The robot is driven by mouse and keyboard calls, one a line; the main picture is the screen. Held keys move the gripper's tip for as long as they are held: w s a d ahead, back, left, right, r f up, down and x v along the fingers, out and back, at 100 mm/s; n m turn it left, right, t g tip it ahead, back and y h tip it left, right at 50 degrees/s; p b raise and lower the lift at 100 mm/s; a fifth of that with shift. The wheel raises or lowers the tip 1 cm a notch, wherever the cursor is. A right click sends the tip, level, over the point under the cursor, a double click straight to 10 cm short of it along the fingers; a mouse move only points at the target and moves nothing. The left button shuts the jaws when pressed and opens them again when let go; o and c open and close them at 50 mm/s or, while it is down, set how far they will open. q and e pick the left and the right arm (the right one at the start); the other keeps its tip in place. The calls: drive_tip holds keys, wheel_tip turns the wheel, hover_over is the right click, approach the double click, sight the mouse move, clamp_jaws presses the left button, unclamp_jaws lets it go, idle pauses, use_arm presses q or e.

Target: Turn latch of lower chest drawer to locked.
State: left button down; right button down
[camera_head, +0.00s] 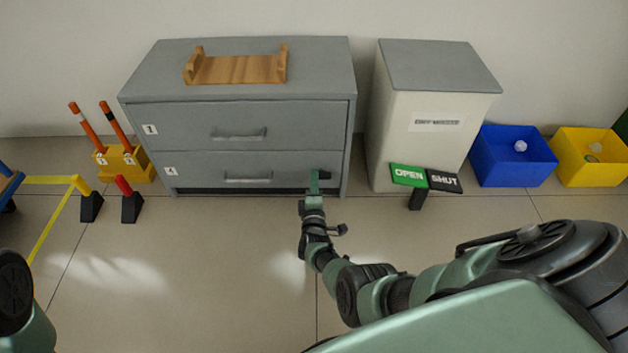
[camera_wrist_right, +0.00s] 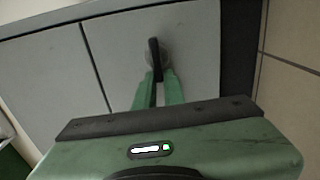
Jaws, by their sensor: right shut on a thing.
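The grey chest has two drawers, and the lower drawer (camera_head: 215,172) looks closed. Its latch (camera_head: 325,174) is a small dark lever at the right end of the drawer front. In the right wrist view the latch (camera_wrist_right: 153,50) is a black lever on a round grey base. My right gripper (camera_head: 314,185) is at the latch, and its green fingers (camera_wrist_right: 157,90) are shut on the lever's near end. The fingers partly hide the lever in the head view. My left gripper is out of view; only a part of my left arm shows at the lower left.
A wooden cradle (camera_head: 238,69) lies on the chest. A light bin (camera_head: 425,125) stands right of it, with a green OPEN and black SHUT sign (camera_head: 409,175) in front. Blue (camera_head: 512,170) and yellow (camera_head: 590,172) boxes are further right. A yellow rod holder (camera_head: 125,163) stands left.

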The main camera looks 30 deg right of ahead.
drive_tip(key=shift+s+d+f, duration=0.15)
drive_tip(key=shift+s+d, duration=0.05)
drive_tip(key=shift+d, duration=0.1)
drive_tip(key=c, duration=1.5)
unclamp_jaws()
drive_tip(key=shift+a, duration=0.1)
